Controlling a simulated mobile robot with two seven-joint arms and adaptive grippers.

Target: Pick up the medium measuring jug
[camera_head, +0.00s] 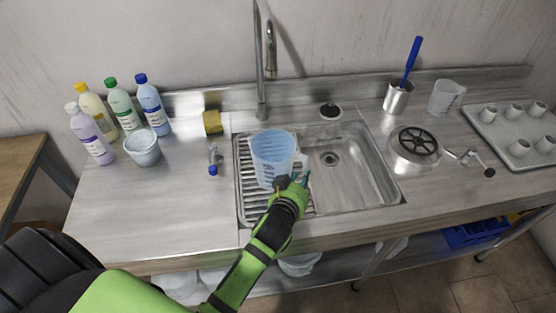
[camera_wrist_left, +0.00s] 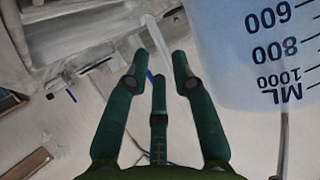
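A translucent blue measuring jug (camera_head: 272,157) stands upright at the left part of the sink, over the ribbed rack. Its pale handle faces right. In the left wrist view the jug (camera_wrist_left: 265,50) fills the upper right, with dark marks up to 1000 ML. My left gripper (camera_head: 293,182) is at the jug's front right, close to the handle. In the wrist view its green fingers (camera_wrist_left: 160,75) are spread apart, with a pale curved strip, apparently the handle, running between the tips. Contact cannot be told. A clear jug (camera_head: 446,98) stands at the back right. My right gripper is not in view.
Several bottles (camera_head: 122,105) and a pale tub (camera_head: 142,148) stand at the left. A tall faucet (camera_head: 260,70) rises behind the sink (camera_head: 350,165). A steel cup (camera_head: 397,97) with a blue-handled tool and a tray (camera_head: 490,125) of cups are right.

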